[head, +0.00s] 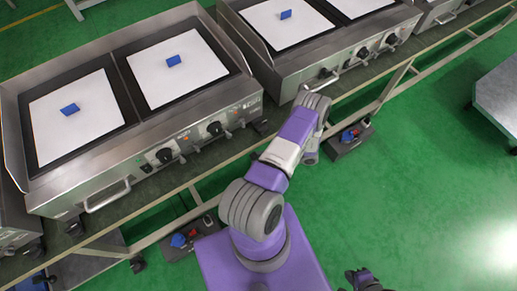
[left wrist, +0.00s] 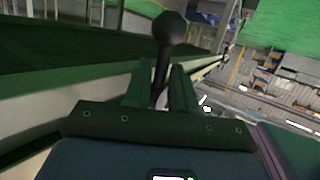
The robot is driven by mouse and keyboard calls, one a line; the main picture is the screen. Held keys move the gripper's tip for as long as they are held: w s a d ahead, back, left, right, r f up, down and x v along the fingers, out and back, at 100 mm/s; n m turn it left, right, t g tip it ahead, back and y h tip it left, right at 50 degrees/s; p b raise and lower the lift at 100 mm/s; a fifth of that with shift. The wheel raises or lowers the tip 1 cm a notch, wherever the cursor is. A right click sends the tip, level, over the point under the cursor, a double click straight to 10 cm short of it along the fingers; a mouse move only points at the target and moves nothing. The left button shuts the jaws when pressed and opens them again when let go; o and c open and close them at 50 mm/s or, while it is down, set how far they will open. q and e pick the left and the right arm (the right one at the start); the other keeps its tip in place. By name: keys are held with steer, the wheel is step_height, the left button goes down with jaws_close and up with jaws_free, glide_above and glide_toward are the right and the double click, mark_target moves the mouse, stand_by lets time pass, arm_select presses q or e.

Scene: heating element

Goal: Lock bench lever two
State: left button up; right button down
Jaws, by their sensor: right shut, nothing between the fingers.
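In the left wrist view a dark lever with a round black knob (left wrist: 171,29) stands up between the fingers of my left gripper (left wrist: 163,85). The fingers are close on both sides of its shaft, and the knob sticks out beyond the fingertips. In the head view my left arm reaches over to the bench edge; its gripper and the lever are hidden beneath the arm there. My right gripper (head: 366,281) is shut and empty at the bottom edge of the head view, over the green floor.
The bench carries steel heating units with white plates; the near unit (head: 130,160) has blue pieces on its plates. Small dark boxes with blue and red parts (head: 185,240) (head: 350,137) sit low along the bench front. A grey table (head: 497,95) stands at right. Green floor between is clear.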

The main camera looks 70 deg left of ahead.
arm_select(q)
steer(key=shift+w, duration=0.1)
steer(key=v, duration=0.7)
steer(key=shift+w+p, duration=0.15)
steer(key=shift+p, duration=0.25)
